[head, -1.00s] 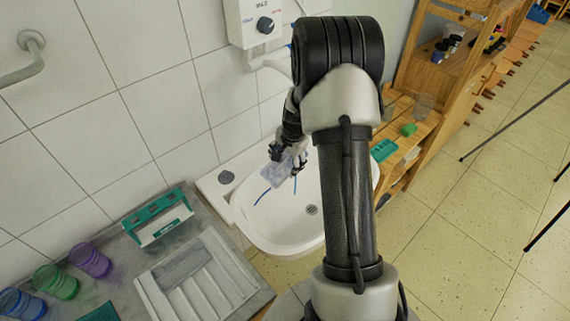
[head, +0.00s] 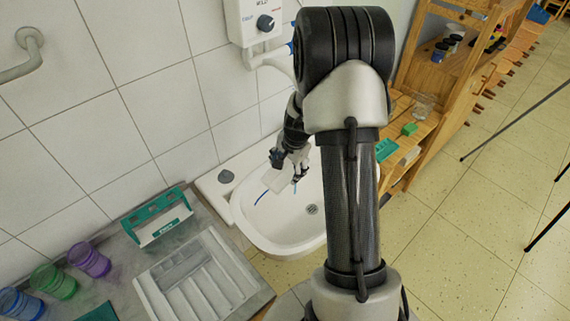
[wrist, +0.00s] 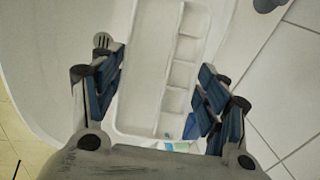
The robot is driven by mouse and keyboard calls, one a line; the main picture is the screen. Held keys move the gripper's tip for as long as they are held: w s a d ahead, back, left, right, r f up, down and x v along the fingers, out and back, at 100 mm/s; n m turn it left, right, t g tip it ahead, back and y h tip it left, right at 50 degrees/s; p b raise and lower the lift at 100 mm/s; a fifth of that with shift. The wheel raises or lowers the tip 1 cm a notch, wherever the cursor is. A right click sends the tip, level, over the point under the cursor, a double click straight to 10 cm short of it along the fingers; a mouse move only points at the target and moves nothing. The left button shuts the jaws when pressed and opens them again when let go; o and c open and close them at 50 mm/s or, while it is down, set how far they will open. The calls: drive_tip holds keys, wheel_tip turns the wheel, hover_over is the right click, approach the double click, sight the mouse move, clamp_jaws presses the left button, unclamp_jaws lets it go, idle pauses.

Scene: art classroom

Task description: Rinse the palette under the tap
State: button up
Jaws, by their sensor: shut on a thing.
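My gripper (head: 291,165) is over the white sink (head: 250,215) and shut on the palette (head: 281,182). In the wrist view, the palette (wrist: 147,70) is a white tray with one long well and a row of small wells, lying between my fingers (wrist: 160,85). Its wells look white and clean, with a small blue patch by its lower right edge. The tap's pale spout (head: 268,57) comes from the wall heater (head: 252,20); its outlet is hidden behind my arm. Blue streaks show at the basin beside the palette.
A counter (head: 115,255) on the left holds a grey divided tray (head: 225,265), a green-and-white box (head: 158,225) and several coloured cups (head: 90,260). A wooden shelf (head: 440,75) with jars stands on the right. A tiled wall is close behind the sink.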

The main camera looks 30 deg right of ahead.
sight(279, 187)
drive_tip(key=shift+s+a+b, duration=0.2)
drive_tip(key=shift+s+a, duration=0.65)
drive_tip(key=shift+a, duration=0.2)
drive_tip(key=shift+s+a+b, duration=0.15)
drive_tip(key=shift+s+a, duration=0.65)
drive_tip(key=shift+a, duration=0.25)
drive_tip(key=s+a+r+p, duration=0.2)
drive_tip(key=s+a+r, duration=0.1)
drive_tip(key=a+r, duration=0.1)
drive_tip(key=shift+p, duration=0.4)
idle(0.6)
